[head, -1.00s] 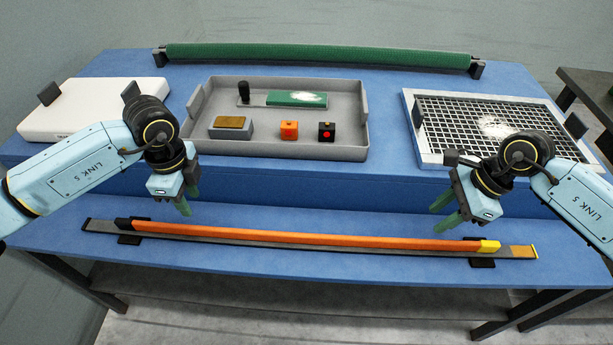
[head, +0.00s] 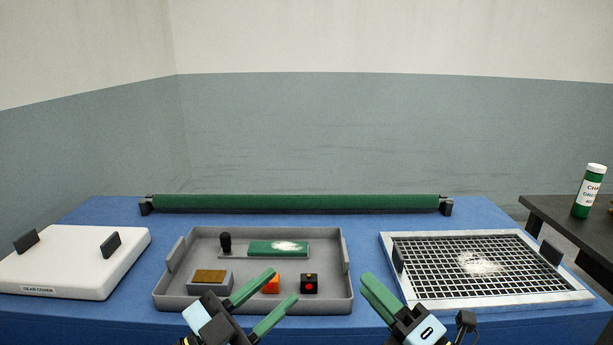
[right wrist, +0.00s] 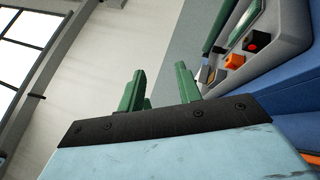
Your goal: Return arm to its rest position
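My left gripper (head: 281,285) shows at the bottom of the head view, in front of the grey tray. Its two green fingers are apart with nothing between them. My right gripper (head: 367,282) is at the bottom, right of the tray. Its fingers overlap in the head view. In the right wrist view the right gripper (right wrist: 158,68) has its green fingers apart and empty. Both grippers point up and away from me; most of both arms is below the picture.
A grey tray (head: 350,285) holds a green card, a block with a brown top, an orange cube and a black cube with a red dot. A white gear cover (head: 75,260) lies left, a grid frame (head: 400,290) right. A green roller (head: 295,202) lies behind. A bottle (head: 588,192) stands on a dark table.

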